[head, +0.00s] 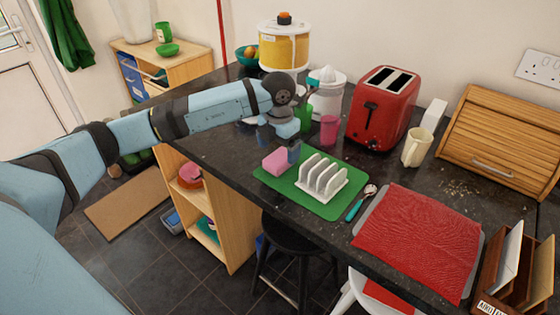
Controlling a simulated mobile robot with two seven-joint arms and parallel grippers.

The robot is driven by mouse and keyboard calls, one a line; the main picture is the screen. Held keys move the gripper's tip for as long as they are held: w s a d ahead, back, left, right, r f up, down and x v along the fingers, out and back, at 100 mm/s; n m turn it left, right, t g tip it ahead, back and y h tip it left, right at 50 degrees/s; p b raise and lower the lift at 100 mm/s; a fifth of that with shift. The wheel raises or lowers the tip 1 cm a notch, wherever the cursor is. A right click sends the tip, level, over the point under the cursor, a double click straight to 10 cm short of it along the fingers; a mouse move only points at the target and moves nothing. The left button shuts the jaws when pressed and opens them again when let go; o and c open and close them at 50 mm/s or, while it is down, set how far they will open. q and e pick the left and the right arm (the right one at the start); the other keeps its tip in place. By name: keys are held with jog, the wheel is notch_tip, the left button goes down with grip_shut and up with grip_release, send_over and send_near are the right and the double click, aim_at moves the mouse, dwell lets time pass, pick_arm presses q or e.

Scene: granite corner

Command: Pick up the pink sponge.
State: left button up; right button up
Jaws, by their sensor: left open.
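The pink sponge (275,161) lies on the far left part of the green mat (312,204) on the dark granite counter. My left gripper (279,149) reaches in from the left and hangs over the sponge, fingers pointing down. It is open. One finger is just right of the sponge and the other is behind its far side. I cannot tell if either finger touches it. My right gripper is not in view.
A white toast rack (323,178) stands on the mat close right of the sponge. A pink cup (329,130), a green cup (305,118) and a red toaster (384,108) stand behind. The counter's front edge runs close by the mat.

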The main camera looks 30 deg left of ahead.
aim_at(277, 159)
pick_arm(q)
jog(key=f, duration=0.5)
jog(key=shift+a, duration=0.35)
jog(key=c, duration=1)
